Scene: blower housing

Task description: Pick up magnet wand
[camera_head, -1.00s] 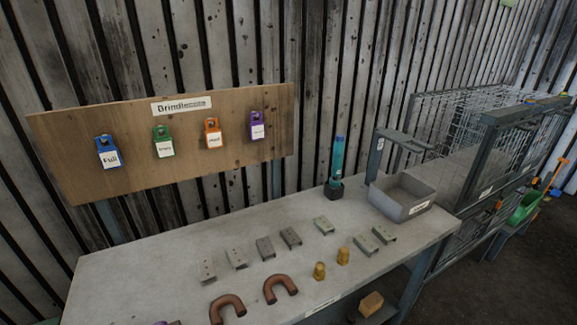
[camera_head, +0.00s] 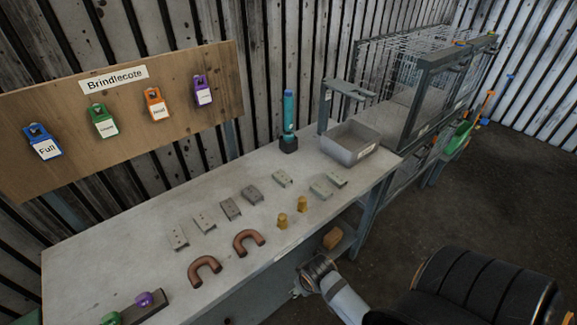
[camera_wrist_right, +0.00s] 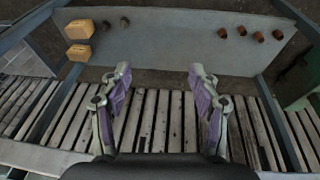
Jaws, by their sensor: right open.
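A teal rod (camera_head: 288,110) stands upright in a small dark base at the back of the grey workbench (camera_head: 110,250); it looks like the magnet wand. My right arm reaches in from the lower right in the head view, below the bench's front edge and well apart from the rod. My right gripper (camera_wrist_right: 160,75) is open and empty in the right wrist view, its two purple-lined fingers spread over wooden slats. The rod is not seen in that view. My left gripper is not in view.
A grey open bin (camera_head: 350,145) and a wire cage (camera_head: 405,60) stand right of the rod. Metal brackets (camera_head: 230,208), brown U-shaped pipes (camera_head: 205,270) and yellow fittings (camera_head: 283,221) lie in front. A board (camera_head: 130,120) with coloured tags stands left. Yellow blocks (camera_wrist_right: 80,30) lie on a lower shelf.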

